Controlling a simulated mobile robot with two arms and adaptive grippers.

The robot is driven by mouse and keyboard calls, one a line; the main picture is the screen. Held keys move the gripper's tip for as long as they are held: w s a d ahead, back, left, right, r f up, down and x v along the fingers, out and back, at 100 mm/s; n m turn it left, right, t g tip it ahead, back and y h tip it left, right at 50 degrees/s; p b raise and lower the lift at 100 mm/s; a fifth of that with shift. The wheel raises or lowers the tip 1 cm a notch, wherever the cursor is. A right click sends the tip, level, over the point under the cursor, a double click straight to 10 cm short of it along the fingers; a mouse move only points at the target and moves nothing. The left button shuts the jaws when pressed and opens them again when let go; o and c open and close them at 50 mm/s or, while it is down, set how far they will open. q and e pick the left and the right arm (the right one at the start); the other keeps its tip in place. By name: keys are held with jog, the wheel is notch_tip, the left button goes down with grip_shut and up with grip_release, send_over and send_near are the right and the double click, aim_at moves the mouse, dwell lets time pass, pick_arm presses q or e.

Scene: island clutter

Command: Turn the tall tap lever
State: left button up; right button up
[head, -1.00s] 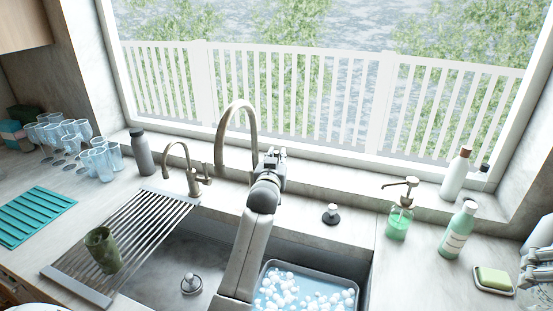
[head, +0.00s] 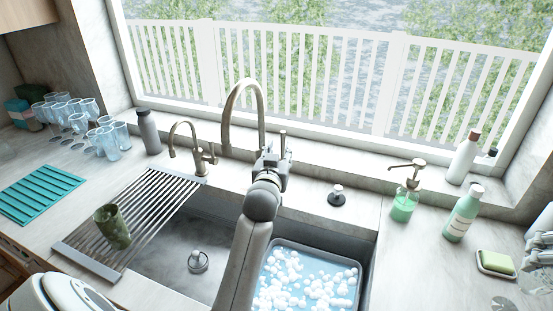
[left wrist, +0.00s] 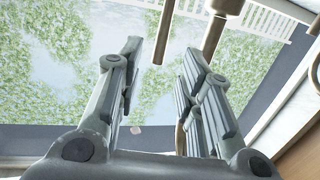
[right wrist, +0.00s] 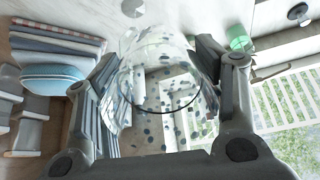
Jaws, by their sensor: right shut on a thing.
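The tall tap (head: 238,96) is a brass arch behind the sink. Its lever cannot be made out clearly in the head view, where my left gripper (head: 273,156) is in front of the spout's lower end. In the left wrist view my left gripper (left wrist: 158,70) is open, its two fingers apart. A thin brass rod (left wrist: 165,28) and a thicker brass cylinder (left wrist: 212,38) show beyond the fingers; I cannot tell which is the lever. My right gripper (right wrist: 160,85) is shut on a clear speckled glass (right wrist: 160,50), at the right edge of the head view (head: 538,275).
A shorter tap (head: 184,130) stands left of the tall one. A drying rack (head: 160,190) with a green cup (head: 112,227) spans the sink's left. A tub of foamy water (head: 335,256) sits in the sink. A soap dispenser (head: 405,203) and bottle (head: 462,212) stand right.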

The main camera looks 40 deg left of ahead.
pick_arm(q)
jog(key=v, duration=0.3)
jog(key=shift+s, duration=0.15)
pick_arm(e)
jog(key=shift+r, duration=0.1)
dwell(0.4)
